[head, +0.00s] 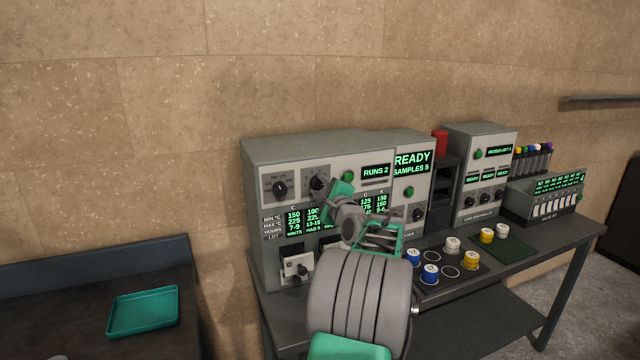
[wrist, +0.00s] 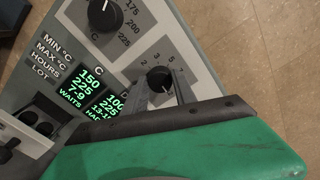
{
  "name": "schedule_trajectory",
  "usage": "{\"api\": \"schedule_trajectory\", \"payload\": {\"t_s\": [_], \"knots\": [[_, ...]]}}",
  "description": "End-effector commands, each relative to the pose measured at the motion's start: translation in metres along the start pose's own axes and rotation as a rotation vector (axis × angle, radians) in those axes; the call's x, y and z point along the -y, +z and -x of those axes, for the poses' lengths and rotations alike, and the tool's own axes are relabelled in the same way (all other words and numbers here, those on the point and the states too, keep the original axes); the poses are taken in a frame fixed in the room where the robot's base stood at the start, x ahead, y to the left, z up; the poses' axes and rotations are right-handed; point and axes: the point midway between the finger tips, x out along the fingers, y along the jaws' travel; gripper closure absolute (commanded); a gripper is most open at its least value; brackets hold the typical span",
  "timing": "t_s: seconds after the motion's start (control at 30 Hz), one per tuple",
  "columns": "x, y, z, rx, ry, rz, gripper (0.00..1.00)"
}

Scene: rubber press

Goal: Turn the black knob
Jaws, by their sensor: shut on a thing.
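The grey machine (head: 300,150) has two black knobs side by side on its upper front. The left knob (head: 280,188) sits on a dial with temperature numbers and also shows at the top of the wrist view (wrist: 102,14). The right black knob (head: 317,183) sits on a dial with small numbers, with 2 to 5 readable in the wrist view (wrist: 158,79). My gripper (wrist: 160,88) has its two grey fingers on either side of this right knob and is shut on it. In the head view my green gripper body hides part of the panel below and right of it.
Green lit readouts (head: 294,222) fill the panel below the knobs. A second machine (head: 480,150), coloured jars (head: 430,273) and a valve rack (head: 545,200) stand to the right. A green tray (head: 143,311) lies on the left table.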

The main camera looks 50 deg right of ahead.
Motion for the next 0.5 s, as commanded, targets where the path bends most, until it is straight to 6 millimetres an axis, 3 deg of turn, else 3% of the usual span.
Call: {"api": "schedule_trajectory", "payload": {"t_s": [0.5], "knots": [[0.002,0.0011,-0.0003,0.002,-0.003,-0.105,1.0]]}}
